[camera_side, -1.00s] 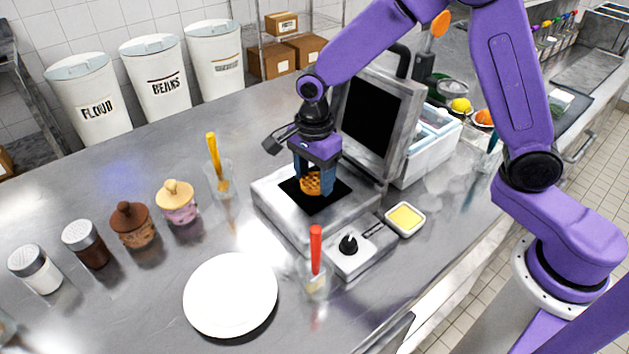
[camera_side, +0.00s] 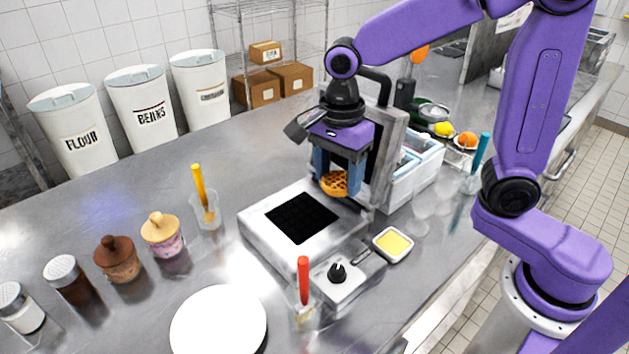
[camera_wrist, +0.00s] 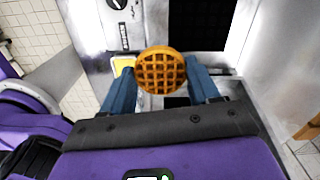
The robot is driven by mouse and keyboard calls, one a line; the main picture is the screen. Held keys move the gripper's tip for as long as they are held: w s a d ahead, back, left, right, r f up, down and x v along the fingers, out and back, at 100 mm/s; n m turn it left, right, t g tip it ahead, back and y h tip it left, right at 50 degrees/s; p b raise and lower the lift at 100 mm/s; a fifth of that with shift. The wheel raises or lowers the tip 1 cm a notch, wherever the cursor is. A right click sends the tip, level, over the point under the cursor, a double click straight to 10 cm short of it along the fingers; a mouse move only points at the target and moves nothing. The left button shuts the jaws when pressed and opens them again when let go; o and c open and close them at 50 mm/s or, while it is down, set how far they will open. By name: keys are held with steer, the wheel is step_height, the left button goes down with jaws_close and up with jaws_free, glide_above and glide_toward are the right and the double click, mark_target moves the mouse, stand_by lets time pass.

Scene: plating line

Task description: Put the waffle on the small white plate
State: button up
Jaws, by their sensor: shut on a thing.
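The round golden waffle (camera_side: 336,183) is held between the blue fingers of my gripper (camera_side: 340,182), above the right part of the waffle iron (camera_side: 262,238). In the wrist view the waffle (camera_wrist: 161,71) sits between the two fingertips of my gripper (camera_wrist: 160,78), its grid face showing. The iron stands open, and its black lower grid (camera_side: 301,217) is bare. The white plate (camera_side: 218,322) lies empty on the counter at the front, cut off by the picture's lower edge.
A red-handled tool in a glass (camera_side: 304,282) stands between iron and plate. A dish of yellow butter (camera_side: 393,243) is right of the iron's dial. Shakers and lidded jars (camera_side: 118,260) line the left. The iron's raised lid (camera_side: 387,150) is close behind my gripper.

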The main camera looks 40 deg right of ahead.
steer(key=s+d+r, duration=0.3)
steer(key=s, duration=0.3)
steer(key=n, duration=0.5)
glide_above(220, 330)
step_height(220, 330, down, 14)
steer(key=shift+r, duration=0.2)
steer(key=shift+w+f, duration=0.1)
steer(key=shift+f, duration=2.15)
steer(key=shift+f, duration=0.15)
steer(key=o, duration=0.7)
